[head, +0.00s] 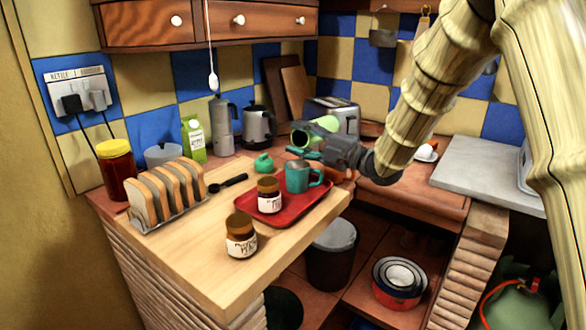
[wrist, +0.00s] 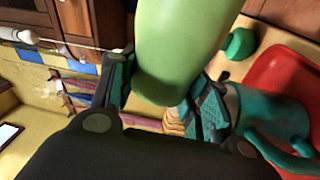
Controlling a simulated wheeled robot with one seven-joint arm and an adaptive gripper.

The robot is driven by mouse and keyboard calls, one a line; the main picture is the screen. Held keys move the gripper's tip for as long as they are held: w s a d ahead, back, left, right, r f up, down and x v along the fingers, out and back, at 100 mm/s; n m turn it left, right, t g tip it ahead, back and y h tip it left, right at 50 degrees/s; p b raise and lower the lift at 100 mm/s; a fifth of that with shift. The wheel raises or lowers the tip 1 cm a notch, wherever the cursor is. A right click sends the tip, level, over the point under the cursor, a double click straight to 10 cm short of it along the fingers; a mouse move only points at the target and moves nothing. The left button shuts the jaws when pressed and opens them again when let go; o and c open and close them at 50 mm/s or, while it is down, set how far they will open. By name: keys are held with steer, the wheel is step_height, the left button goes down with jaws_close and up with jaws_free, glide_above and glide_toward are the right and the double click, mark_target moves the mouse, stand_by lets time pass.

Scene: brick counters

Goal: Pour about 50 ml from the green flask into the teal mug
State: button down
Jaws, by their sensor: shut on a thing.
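The green flask (head: 322,126) is held in the air above the counter, tipped far over to near level, with its open mouth toward the left. My gripper (head: 318,148) is shut around the flask; in the wrist view the flask (wrist: 180,45) sits between the two fingers (wrist: 160,95). The teal mug (head: 298,180) stands upright on the red tray, just below the flask; part of it shows in the wrist view (wrist: 268,115) beside a finger. No liquid stream is visible, and the mug's contents cannot be made out.
The red tray (head: 250,207) also bears a labelled jar (head: 269,196). A small green lid-like piece (head: 263,163) lies behind it. Another jar (head: 241,236) stands in front, with a toast rack (head: 165,190) at left.

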steer(key=shift+s+r+n+b, duration=0.1)
steer(key=shift+n+b, duration=0.6)
steer(key=shift+b, duration=0.25)
steer(key=shift+w+a, duration=0.1)
steer(key=shift+w, duration=0.5)
steer(key=shift+w+a, duration=0.3)
stand_by(0.6)
steer(key=shift+d+n+b, duration=0.15)
steer(key=shift+n+b, duration=0.15)
steer(key=shift+b, duration=0.15)
stand_by(0.4)
steer(key=shift+w, duration=0.1)
stand_by(0.8)
